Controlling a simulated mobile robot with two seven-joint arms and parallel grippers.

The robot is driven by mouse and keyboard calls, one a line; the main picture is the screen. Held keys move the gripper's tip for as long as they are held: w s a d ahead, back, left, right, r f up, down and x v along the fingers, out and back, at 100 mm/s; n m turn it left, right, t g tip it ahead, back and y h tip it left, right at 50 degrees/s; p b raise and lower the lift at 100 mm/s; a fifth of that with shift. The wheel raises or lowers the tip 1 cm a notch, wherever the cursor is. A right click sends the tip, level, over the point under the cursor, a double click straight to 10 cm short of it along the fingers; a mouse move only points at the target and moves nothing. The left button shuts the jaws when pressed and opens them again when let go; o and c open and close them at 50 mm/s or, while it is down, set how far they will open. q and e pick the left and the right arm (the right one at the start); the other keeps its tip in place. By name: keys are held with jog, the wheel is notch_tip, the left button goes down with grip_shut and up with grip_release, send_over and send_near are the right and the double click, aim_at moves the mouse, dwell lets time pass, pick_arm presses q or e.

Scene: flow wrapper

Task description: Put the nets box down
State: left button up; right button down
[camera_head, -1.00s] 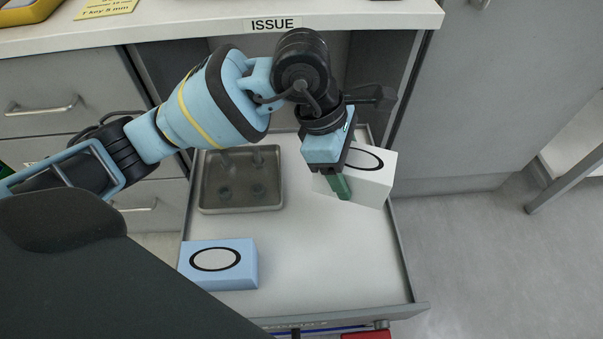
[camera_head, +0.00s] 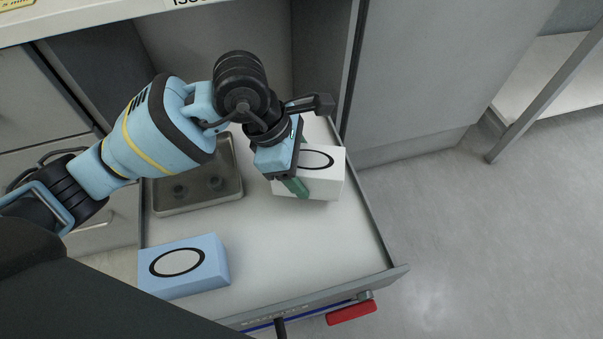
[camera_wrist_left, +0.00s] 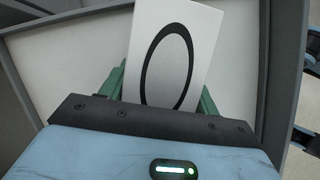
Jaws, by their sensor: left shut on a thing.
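The nets box is most likely the white box (camera_head: 325,178) with a black oval on top, over the right back part of the open drawer (camera_head: 300,245). My left gripper (camera_head: 296,185) is shut on this white box, with green fingers at its sides. In the left wrist view the box (camera_wrist_left: 205,40) sits between the two green fingers (camera_wrist_left: 160,92). I cannot tell whether its underside touches the drawer floor. My right gripper is not in view.
A light blue box (camera_head: 185,268) with a black oval stands at the drawer's front left. A grey metal tray (camera_head: 200,205) lies at the back left. The drawer's front middle is clear. A red object (camera_head: 351,313) is at the drawer front.

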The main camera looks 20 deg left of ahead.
pick_arm(q)
notch_tip(320, 180, down, 3)
jog(key=shift+r+b, duration=0.15)
jog(key=shift+b, duration=0.15)
jog(key=shift+r, duration=0.1)
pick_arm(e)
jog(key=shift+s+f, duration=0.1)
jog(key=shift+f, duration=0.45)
pick_arm(q)
jog(key=o, duration=1)
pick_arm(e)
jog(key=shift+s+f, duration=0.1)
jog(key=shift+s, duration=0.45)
